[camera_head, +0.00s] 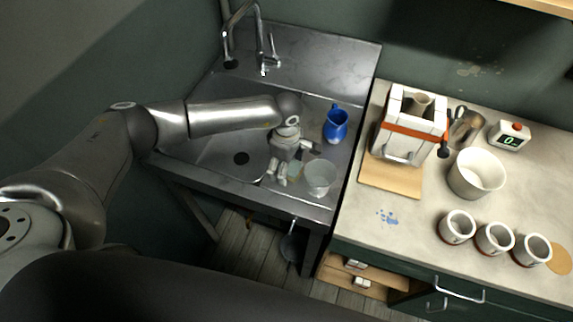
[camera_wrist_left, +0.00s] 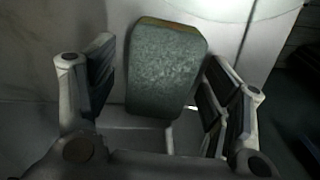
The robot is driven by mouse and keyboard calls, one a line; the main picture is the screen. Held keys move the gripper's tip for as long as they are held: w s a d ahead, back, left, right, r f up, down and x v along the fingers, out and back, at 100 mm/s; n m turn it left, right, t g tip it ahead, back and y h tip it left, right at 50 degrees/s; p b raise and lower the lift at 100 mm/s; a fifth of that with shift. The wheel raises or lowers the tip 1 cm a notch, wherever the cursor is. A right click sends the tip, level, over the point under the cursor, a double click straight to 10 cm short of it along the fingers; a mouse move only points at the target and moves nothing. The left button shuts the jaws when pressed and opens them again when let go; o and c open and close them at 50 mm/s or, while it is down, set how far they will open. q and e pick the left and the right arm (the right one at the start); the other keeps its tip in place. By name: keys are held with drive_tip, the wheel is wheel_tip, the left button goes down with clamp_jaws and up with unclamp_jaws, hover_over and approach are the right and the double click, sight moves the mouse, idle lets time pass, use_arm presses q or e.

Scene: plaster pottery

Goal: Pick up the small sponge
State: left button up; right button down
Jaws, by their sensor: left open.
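The small sponge (camera_wrist_left: 166,68) is a grey-green block with rounded corners and a tan edge. In the left wrist view it lies between the two spread fingers of my left gripper (camera_wrist_left: 160,95), with a gap visible on the left side and the right finger close to its edge. In the head view the sponge (camera_head: 294,171) shows as a small pale green patch beside my left gripper (camera_head: 284,172), at the front right of the sink. The gripper is open and points down there, partly covering the sponge. My right gripper is not in view.
The metal sink (camera_head: 215,150) has a tap (camera_head: 264,45) at the back. The counter holds a plaster mould (camera_head: 408,125), a white bowl (camera_head: 476,174) and cups (camera_head: 457,227).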

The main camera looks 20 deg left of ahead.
use_arm(q)
drive_tip(key=c, duration=0.7)
drive_tip(key=shift+c, duration=0.2)
drive_tip(key=shift+r, duration=0.1)
drive_tip(key=shift+r+b, duration=0.3)
drive_tip(key=shift+r, duration=0.05)
wheel_tip(320, 180, up, 8)
drive_tip(key=b, duration=0.3)
drive_tip(key=shift+r, duration=0.6)
drive_tip(key=shift+c, duration=0.4)
